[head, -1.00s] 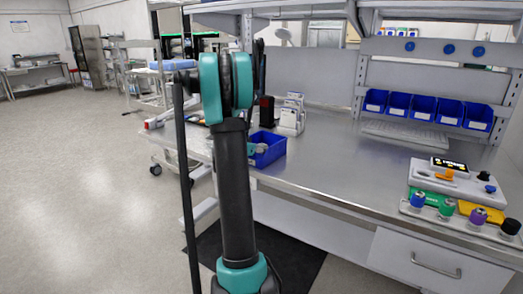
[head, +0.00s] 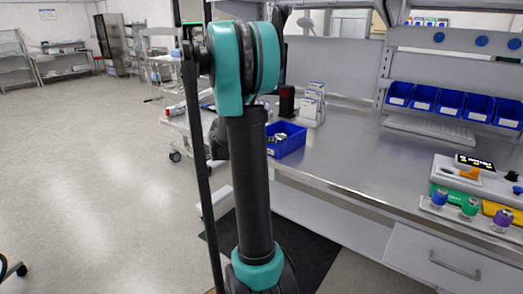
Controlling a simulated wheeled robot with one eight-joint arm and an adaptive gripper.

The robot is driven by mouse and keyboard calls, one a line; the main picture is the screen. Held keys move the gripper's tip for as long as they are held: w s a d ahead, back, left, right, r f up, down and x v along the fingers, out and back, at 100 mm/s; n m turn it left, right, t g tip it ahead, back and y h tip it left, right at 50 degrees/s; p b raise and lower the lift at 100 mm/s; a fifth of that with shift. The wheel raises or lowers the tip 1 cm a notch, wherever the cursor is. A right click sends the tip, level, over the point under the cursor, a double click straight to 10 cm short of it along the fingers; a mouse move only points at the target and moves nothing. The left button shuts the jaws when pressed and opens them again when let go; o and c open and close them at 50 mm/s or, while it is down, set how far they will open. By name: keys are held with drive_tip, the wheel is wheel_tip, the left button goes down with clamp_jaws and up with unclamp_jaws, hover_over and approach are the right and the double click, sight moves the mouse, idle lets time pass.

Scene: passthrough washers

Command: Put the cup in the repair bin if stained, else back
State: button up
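I cannot make out a cup for certain in the head view. A blue open bin (head: 291,146) stands at the near left edge of the metal bench, partly behind my arm, with small greyish objects in it. I cannot tell whether it is the repair bin. My black and teal arm stands upright in the middle of the view. I cannot make out my gripper or its fingers; the far end of the arm is hidden behind its upper links.
The metal bench (head: 365,165) has clear room in its middle. Several blue bins (head: 451,103) hang at its back, above a keyboard (head: 430,131). Open floor (head: 100,190) lies left.

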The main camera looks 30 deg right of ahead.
drive_tip(key=s+a+f+n+y, duration=0.4)
drive_tip(key=s+a, duration=0.4)
drive_tip(key=a, duration=0.3)
drive_tip(key=s+a+f+n+y, duration=0.4)
drive_tip(key=s+a+f, duration=0.3)
drive_tip(key=a, duration=0.4)
drive_tip(key=s+a+f+n+y, duration=0.5)
drive_tip(key=s+a+f+n, duration=0.1)
drive_tip(key=s+a, duration=0.4)
drive_tip(key=shift+a+n, duration=0.3)
drive_tip(key=shift+a, duration=0.15)
